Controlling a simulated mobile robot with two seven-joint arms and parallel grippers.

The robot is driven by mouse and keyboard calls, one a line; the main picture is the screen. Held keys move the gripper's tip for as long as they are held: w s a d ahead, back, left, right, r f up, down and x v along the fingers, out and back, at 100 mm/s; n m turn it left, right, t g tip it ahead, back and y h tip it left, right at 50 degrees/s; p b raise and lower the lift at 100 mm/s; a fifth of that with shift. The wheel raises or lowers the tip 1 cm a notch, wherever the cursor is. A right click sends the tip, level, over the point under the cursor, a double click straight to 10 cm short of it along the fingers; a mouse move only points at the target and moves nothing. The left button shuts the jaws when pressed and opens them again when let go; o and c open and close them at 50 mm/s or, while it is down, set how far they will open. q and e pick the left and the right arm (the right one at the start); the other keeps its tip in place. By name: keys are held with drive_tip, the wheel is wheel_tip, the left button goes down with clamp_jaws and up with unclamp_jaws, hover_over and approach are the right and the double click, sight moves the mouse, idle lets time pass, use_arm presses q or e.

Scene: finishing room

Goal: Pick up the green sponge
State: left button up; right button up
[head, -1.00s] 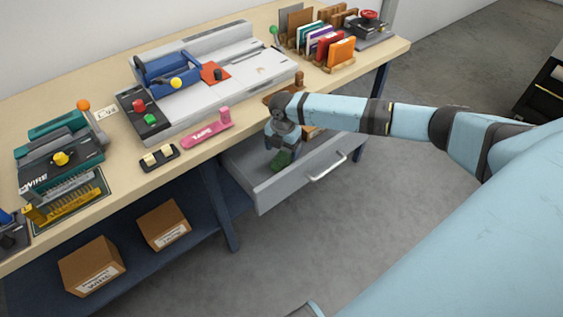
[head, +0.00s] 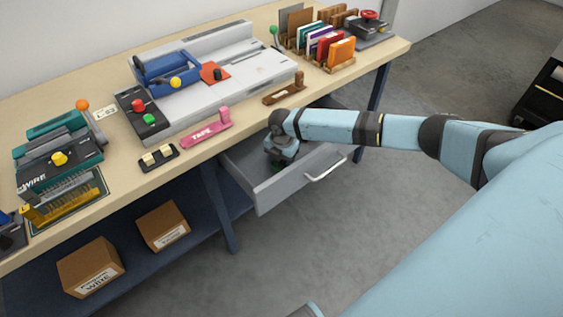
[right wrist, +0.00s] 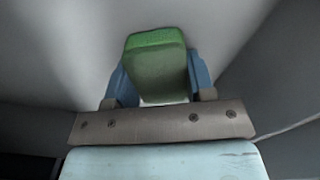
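The green sponge (right wrist: 157,68) shows in the right wrist view, between the two blue fingers of my right gripper (right wrist: 158,80). The fingers lie against both its sides, with no gap that I can see. In the head view my right gripper (head: 281,155) reaches down into the open grey drawer (head: 300,182). Only a small green bit of the sponge (head: 277,168) shows below it; the gripper hides the rest. Whether the sponge rests on the drawer floor is not clear. My left gripper is not in view.
The drawer's front with its handle (head: 326,165) stands close to my right gripper.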

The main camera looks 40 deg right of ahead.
drive_tip(key=shift+r, duration=0.15)
drive_tip(key=shift+c, duration=0.3)
drive_tip(key=shift+r, duration=0.25)
wheel_tip(320, 180, up, 19)
drive_tip(key=p, duration=0.2)
drive_tip(key=shift+r, duration=0.15)
